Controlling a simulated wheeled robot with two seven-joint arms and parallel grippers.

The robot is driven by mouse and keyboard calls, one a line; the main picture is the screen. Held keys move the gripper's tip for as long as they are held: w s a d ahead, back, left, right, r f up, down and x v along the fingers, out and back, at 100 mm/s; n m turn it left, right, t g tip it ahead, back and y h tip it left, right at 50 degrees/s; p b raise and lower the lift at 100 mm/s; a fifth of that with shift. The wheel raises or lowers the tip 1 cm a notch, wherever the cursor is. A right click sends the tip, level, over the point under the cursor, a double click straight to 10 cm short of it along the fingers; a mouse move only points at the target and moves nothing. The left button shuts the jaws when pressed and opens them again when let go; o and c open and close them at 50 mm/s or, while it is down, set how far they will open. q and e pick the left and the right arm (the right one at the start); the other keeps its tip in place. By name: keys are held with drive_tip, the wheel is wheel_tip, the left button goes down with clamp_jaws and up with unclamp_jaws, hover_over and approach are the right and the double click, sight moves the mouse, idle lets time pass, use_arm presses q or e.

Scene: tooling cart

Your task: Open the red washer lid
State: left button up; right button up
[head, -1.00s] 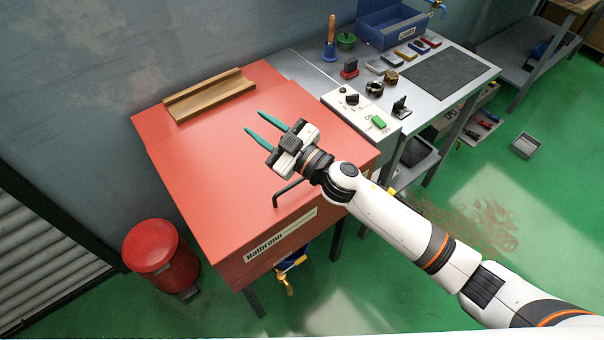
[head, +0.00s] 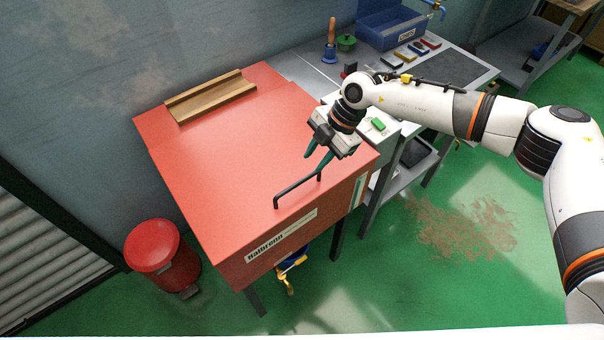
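The red washer lid (head: 230,165) lies flat and closed on top of the red washer cabinet (head: 285,245). A dark bar handle (head: 296,190) stands along its front edge. My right gripper (head: 313,164) points down over the lid at the right end of the handle. Its two teal fingers are apart, with nothing seen between them. I cannot tell whether a fingertip touches the handle. My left gripper is not in view.
A wooden tray (head: 212,97) rests on the back of the washer top. A control box with a green button (head: 378,124) stands close on the right. A grey bench (head: 300,68) holds tools and a blue bin (head: 392,28). A red trash can (head: 152,247) stands on the floor at left.

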sight(298, 183)
drive_tip(key=p+x, duration=0.1)
drive_tip(key=x, duration=0.7)
drive_tip(key=shift+f, duration=0.1)
clamp_jaws()
